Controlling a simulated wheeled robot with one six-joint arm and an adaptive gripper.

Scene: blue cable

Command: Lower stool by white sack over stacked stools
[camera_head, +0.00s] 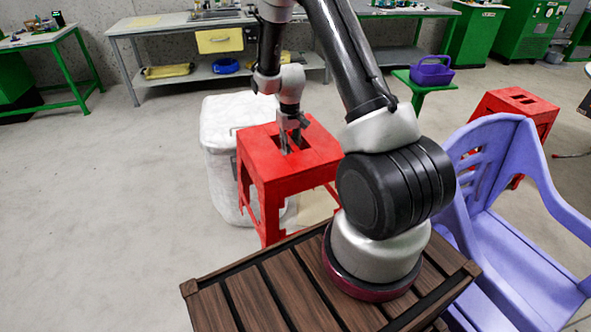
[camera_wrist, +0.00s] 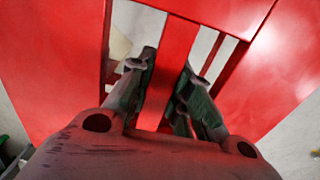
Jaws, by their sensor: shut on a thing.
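A red stool (camera_head: 314,162) with slots in its seat is upright beside a white sack (camera_head: 222,150). My gripper (camera_head: 291,147) points down into the seat slots and is shut on the stool. In the wrist view, my gripper's fingers (camera_wrist: 165,105) straddle the red bar between two slots of the stool's seat (camera_wrist: 225,15). The lower legs are partly hidden by my wooden-topped base, so I cannot tell whether they touch the floor. Another red stool (camera_head: 519,103) stands at the right, partly behind a chair; I cannot tell whether it is a stack.
A lilac plastic chair (camera_head: 500,235) stands close at the right, between me and the far red stool. A green stool (camera_head: 421,92) with a purple basket (camera_head: 431,71) stands behind my arm. Workbenches (camera_head: 180,24) line the back wall. The floor at left is clear.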

